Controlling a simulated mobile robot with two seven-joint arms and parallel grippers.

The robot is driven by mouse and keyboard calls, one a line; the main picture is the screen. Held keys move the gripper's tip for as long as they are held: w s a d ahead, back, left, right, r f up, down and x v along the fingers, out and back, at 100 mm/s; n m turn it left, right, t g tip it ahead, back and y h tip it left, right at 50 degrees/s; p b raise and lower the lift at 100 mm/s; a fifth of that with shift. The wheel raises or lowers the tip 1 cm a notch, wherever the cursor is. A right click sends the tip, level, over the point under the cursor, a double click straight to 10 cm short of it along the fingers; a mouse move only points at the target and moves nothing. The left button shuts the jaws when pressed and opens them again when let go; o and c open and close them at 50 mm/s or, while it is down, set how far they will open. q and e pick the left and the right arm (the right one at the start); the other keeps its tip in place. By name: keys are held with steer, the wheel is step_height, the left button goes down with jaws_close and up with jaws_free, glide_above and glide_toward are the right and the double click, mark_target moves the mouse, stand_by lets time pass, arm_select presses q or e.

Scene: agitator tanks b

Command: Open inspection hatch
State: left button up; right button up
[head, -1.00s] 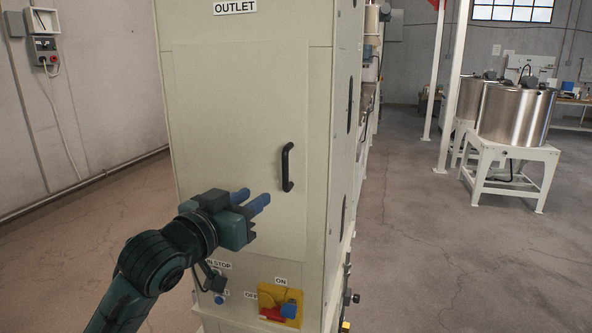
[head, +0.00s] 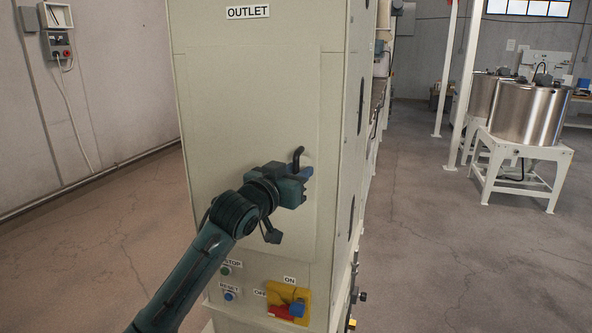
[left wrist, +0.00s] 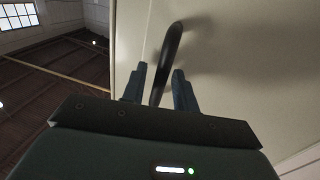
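The inspection hatch (head: 245,110) is a flat beige panel on the front of a tall cabinet, below an OUTLET label. It sits flush and looks closed. Its black upright handle (head: 297,156) is near the panel's right side; the lower part is hidden behind my gripper. My left gripper (head: 306,173) is at the handle. In the left wrist view, the dark handle (left wrist: 173,42) runs down between the two blue fingers (left wrist: 160,80). The fingers are apart, and a narrow gap seems to show on each side of the handle. My right gripper is not in view.
Below the hatch are a STOP button (head: 225,270), a blue RESET button (head: 229,296) and a red and yellow ON/OFF switch (head: 288,303). Steel tanks (head: 530,112) on white stands are at the right. The floor (head: 430,260) right of the cabinet is clear.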

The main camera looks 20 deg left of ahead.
arm_select(q)
steer(key=shift+c, duration=0.4)
jaws_close()
